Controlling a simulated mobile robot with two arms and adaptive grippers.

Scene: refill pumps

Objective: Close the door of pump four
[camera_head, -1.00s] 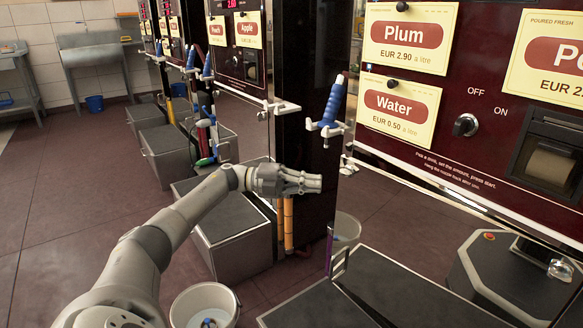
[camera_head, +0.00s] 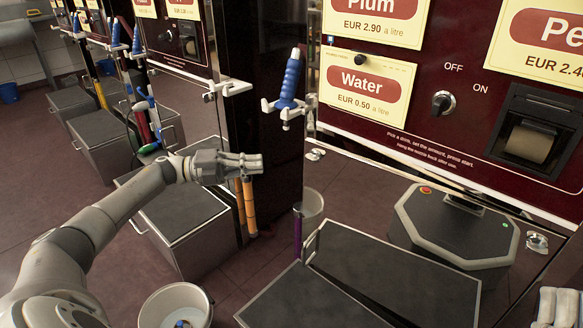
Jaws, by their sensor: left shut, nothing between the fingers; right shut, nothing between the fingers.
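The nearest pump (camera_head: 400,125) has a dark red front with Plum and Water signs, a knob and a receipt slot. No pump number is readable, so I cannot tell whether it is pump four. Its lower front (camera_head: 365,180) is shiny and looks mirror-like; I cannot make out for sure which part is a door or how far it stands open. My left gripper (camera_head: 257,163) is shut and empty, left of this pump, in front of the dark pillar. My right gripper (camera_head: 557,293) is shut and empty at the bottom right corner, its fingers pointing up.
A blue nozzle (camera_head: 289,82) hangs in a white holder by the Water sign. Grey boxes (camera_head: 185,215) stand along the row of pumps. A white bucket (camera_head: 175,305) is at the bottom, left of a dark flat top (camera_head: 390,275).

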